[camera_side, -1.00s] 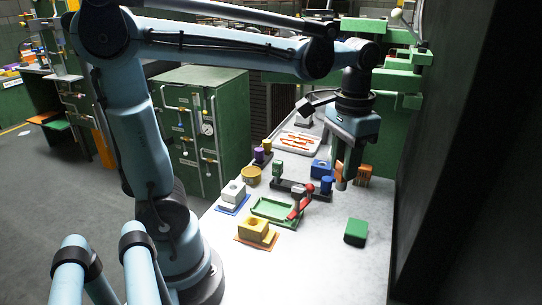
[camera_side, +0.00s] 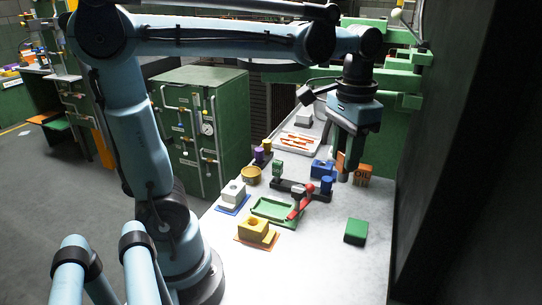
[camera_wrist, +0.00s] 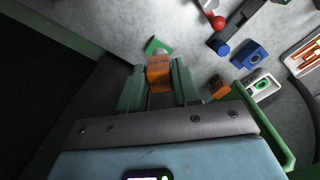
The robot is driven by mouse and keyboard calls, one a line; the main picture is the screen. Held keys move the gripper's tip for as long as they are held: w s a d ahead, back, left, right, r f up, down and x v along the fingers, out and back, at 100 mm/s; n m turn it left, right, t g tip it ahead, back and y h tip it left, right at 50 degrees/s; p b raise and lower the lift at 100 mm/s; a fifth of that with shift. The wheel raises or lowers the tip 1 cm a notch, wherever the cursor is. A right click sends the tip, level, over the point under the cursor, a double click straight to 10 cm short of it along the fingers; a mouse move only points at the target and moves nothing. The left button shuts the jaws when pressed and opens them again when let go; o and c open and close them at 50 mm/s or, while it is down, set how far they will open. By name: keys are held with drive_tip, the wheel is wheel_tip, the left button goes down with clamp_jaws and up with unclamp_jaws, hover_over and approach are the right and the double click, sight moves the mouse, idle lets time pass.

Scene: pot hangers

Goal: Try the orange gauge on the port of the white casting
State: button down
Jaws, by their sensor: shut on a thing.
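My gripper (camera_wrist: 158,84) is shut on the orange gauge (camera_wrist: 160,72), an orange block with a grey rounded tip, held between the two green fingers. In the side view my gripper (camera_side: 349,165) is above the right part of the table, with a bit of the orange gauge (camera_side: 340,161) showing at its left. A white casting (camera_side: 233,190) with a hole in its top sits on a blue mat at the left of the table, well apart from the gauge. In the wrist view a white piece with a green-rimmed opening (camera_wrist: 262,84) lies to the right.
A blue casting (camera_side: 322,168) and an orange OIL box (camera_side: 363,175) stand near my gripper. A rack (camera_side: 290,186), red piece (camera_side: 301,202), green tray (camera_side: 274,209) and yellow casting (camera_side: 257,229) lie between it and the white casting. A green block (camera_side: 355,231) is in front.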

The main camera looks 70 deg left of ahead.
drive_tip(key=shift+r, duration=2.5)
